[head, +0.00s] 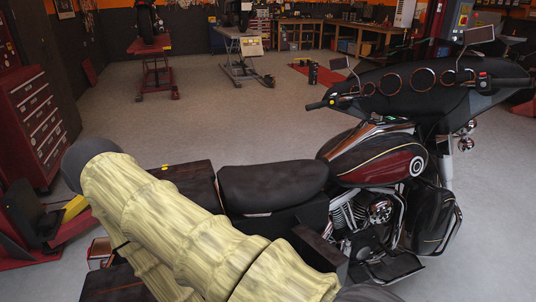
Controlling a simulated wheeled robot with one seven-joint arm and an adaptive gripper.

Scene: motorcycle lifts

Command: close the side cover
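A dark maroon and black motorcycle (385,160) stands across the right and middle of the head view, its front to the right. A dark flat panel (318,250) juts out below the seat, beside the engine; it looks like the side cover, standing away from the body. Its hinge and lower part are hidden. My arm, in pale yellow ribbed covering, crosses the lower left and hides the motorcycle's rear side. My gripper cannot be made out; whether it touches the panel cannot be told.
The black seat (272,188) and a dark saddlebag (188,181) lie close behind my arm. The engine (355,215) and footboard (392,268) are right of the panel. A red tool cabinet (35,125) stands at left. The floor beyond the motorcycle is mostly clear.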

